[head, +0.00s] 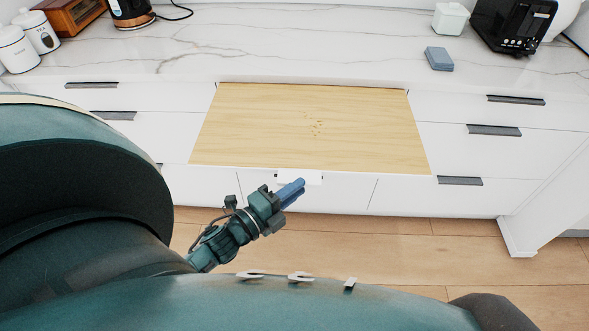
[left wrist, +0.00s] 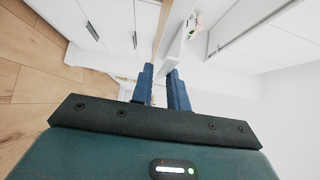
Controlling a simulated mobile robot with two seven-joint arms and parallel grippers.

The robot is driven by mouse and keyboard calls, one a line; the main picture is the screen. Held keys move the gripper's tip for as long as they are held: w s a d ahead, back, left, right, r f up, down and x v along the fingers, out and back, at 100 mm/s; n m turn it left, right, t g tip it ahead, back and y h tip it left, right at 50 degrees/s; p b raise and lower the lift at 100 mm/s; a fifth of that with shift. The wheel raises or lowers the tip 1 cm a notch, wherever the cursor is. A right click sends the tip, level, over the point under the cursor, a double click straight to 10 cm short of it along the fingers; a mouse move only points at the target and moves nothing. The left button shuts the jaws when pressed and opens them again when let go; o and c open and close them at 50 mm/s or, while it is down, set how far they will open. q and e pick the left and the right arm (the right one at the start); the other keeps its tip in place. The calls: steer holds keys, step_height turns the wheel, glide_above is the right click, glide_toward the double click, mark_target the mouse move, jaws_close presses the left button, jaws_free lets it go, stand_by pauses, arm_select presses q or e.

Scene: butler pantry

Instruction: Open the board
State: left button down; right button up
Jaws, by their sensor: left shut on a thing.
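The board (head: 270,120) is a pale wooden pull-out panel. My right gripper is in neither view.
White drawers with dark handles flank the board (head: 494,130). A blue sponge-like block (head: 439,58), a black appliance (head: 512,26) and white canisters (head: 17,48) stand on the marble counter (head: 260,45). The wooden floor (head: 400,240) before the cabinets is clear.

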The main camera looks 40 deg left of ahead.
arm_select(q)
steer(key=shift+s+d, duration=0.4)
steer(key=shift+s, duration=0.3)
steer(key=shift+s+d, duration=0.4)
steer(key=shift+s, duration=0.25)
steer(key=c, duration=1.4)
jaws_free()
steer(key=shift+o, duration=0.2)
steer(key=b+v, duration=0.2)
steer(key=v, duration=1.1)
